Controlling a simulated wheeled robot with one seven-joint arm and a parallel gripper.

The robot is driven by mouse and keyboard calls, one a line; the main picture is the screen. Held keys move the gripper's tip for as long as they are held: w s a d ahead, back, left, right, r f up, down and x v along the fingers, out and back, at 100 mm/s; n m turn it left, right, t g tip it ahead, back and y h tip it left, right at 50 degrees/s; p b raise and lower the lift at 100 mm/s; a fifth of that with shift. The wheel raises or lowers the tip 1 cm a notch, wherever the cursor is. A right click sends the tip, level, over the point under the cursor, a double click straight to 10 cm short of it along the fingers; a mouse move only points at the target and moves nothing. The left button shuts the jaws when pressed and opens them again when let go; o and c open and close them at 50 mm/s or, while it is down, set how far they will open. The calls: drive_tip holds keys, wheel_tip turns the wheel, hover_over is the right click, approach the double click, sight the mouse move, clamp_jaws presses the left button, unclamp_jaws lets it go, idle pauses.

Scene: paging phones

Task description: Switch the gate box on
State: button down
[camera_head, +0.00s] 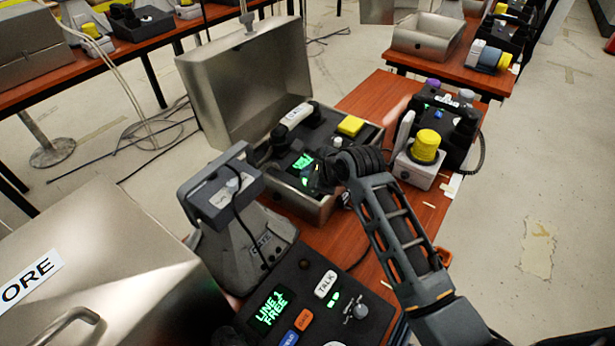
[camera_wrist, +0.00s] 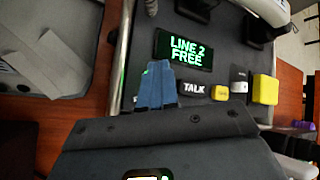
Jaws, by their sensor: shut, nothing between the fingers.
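A grey stand (camera_head: 243,240) with small lettering, possibly GATE, stands left of centre in the head view. A grey box (camera_head: 222,189) with a small pale knob or lever on its face sits on top, and a dark cable hangs from it. I cannot tell the switch's position. My gripper (camera_head: 322,178) is away to the right of this box, over a panel in an open metal case (camera_head: 325,210). In the wrist view my blue fingertips (camera_wrist: 157,85) are together and empty, just below the LINE 2 FREE screen (camera_wrist: 184,49) and left of the TALK button (camera_wrist: 194,89).
The case's raised lid (camera_head: 245,85) stands behind the panel. A LINE 1 FREE console (camera_head: 290,300) is at the front. A closed metal case (camera_head: 110,265) fills the front left. A box with a yellow button (camera_head: 426,147) and a black phone are at right on the table (camera_head: 375,95).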

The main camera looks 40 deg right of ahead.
drive_tip(key=shift+r, duration=0.25)
wheel_tip(320, 180, up, 4)
drive_tip(key=p, duration=0.4)
drive_tip(key=shift+r, duration=0.9)
drive_tip(key=shift+f, duration=0.1)
